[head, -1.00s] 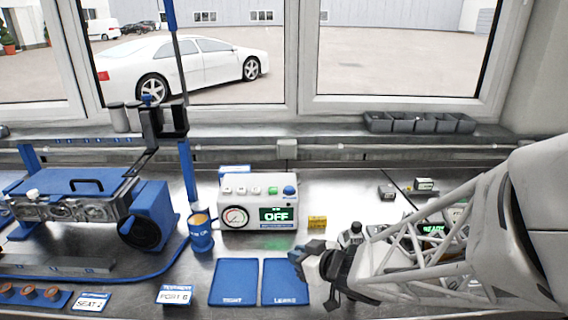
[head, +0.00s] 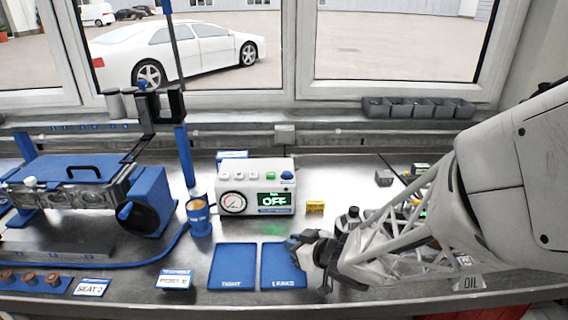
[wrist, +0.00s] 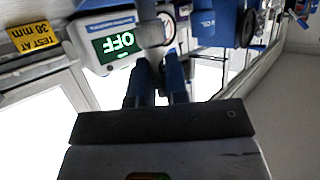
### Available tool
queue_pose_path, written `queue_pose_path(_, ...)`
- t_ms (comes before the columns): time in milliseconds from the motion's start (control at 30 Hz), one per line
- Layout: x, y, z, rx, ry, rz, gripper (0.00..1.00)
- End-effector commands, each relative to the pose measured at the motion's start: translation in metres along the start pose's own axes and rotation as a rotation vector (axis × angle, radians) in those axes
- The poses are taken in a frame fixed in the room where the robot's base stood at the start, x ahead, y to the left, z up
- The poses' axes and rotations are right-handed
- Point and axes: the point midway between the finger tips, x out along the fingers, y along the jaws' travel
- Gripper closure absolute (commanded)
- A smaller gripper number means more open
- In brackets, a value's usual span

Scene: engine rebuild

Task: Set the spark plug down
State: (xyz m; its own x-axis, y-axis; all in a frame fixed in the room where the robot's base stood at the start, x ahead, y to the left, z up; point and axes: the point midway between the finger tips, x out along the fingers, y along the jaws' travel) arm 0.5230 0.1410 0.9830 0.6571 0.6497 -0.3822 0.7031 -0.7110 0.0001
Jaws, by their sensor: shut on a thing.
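My gripper (head: 291,243) is over the upper right part of the blue mat marked LEAKS (head: 280,270), pointing left. Its two blue fingers (wrist: 160,85) are close together in the wrist view, shut on the spark plug. The plug itself cannot be made out, hidden by the fingers and the gripper body. A second blue mat, marked TIGHT (head: 232,268), lies just to the left and is bare. I cannot tell the height of the gripper above the mat.
An engine head (head: 75,193) is at the left. A dark bin row (head: 418,107) sits on the back ledge.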

Motion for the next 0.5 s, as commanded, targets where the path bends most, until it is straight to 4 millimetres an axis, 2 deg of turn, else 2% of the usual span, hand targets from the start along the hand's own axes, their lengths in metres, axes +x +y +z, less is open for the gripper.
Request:
queue_pose_path(267,0.002,-0.0001,0.005,0.0,-0.001,-0.001,1.0)
queue_pose_path(300,0.0019,-0.0001,0.0046,-0.001,-0.001,0.0,0.8)
queue_pose_path(433,0.0018,-0.0001,0.0044,-0.001,0.0,0.0,0.6)
queue_pose_path(500,0.0018,-0.0001,0.0045,0.0,0.0,0.0,0.6)
